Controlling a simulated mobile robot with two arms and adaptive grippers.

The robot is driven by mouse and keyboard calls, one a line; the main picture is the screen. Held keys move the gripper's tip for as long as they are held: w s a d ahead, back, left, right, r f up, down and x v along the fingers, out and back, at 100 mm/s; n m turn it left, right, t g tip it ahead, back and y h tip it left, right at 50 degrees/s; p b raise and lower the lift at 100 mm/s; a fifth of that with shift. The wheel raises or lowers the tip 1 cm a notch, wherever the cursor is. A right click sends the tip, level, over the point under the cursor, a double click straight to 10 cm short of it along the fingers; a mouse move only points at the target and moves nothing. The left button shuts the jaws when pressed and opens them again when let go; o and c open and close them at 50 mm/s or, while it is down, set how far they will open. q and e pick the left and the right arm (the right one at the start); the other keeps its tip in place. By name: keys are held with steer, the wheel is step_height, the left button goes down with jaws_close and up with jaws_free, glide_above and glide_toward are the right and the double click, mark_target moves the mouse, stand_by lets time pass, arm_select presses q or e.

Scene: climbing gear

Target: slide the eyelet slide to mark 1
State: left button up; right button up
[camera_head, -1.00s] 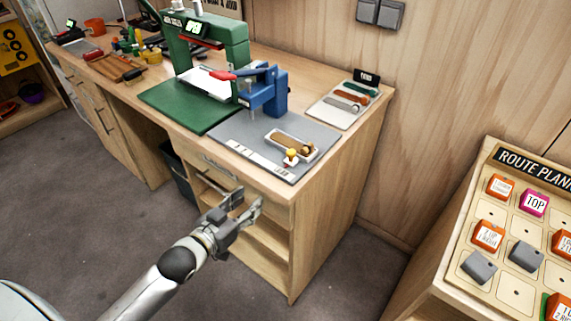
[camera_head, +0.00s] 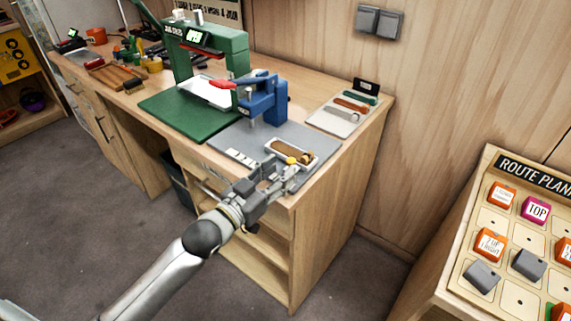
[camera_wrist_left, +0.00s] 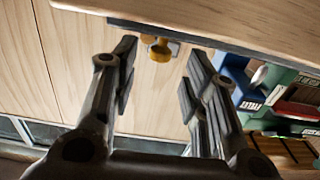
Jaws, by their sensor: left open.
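The eyelet slide appears to be the small yellow knob (camera_head: 291,160) at the front edge of the grey plate (camera_head: 226,134), below the blue press. In the left wrist view, the yellow knob (camera_wrist_left: 159,51) shows between the fingers, towards their tips. A white strip of marks (camera_head: 240,157) lies left of the knob; its right part is hidden by my gripper, and I cannot read the numbers. My left gripper (camera_head: 280,175) is open and empty at the bench's front edge, its fingers pointing at the knob without visible contact. My right gripper is not in view.
The blue press (camera_head: 264,100) stands behind the knob, beside a green machine (camera_head: 232,55) on a green base. A small tray (camera_head: 304,146) with brown pieces lies right behind the knob. A sample board (camera_head: 336,121) lies at the right. The floor before the bench is clear.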

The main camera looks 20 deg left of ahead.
mark_target(288, 164)
arm_select(q)
steer(key=shift+x, duration=1.6)
jaws_close()
